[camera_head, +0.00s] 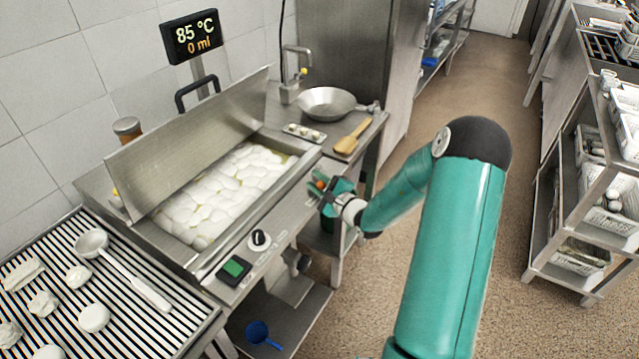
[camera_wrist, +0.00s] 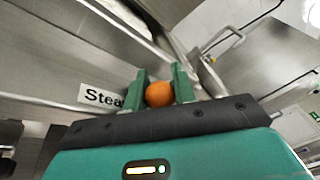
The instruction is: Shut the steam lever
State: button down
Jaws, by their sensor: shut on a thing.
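The steam lever's orange ball knob (camera_wrist: 159,94) sits between the two green fingers of my gripper (camera_wrist: 160,84) in the wrist view. The fingers are shut on the knob from both sides. A white label beginning "Stea" (camera_wrist: 102,94) is on the steel panel left of the fingers, its end hidden behind one finger. In the head view my gripper (camera_head: 326,190) is at the right end of the cooker's front panel, with the small orange knob (camera_head: 320,184) showing there. The lever's shaft cannot be made out.
The steel cooker's basin (camera_head: 262,217) holds many white pieces under a raised lid (camera_head: 190,135).

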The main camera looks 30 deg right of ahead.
jog(key=shift+r, duration=0.1)
dwell(0.5)
jog(key=c, duration=1.4)
grip_release()
jog(key=v, duration=1.3)
jog(key=shift+s, duration=0.4)
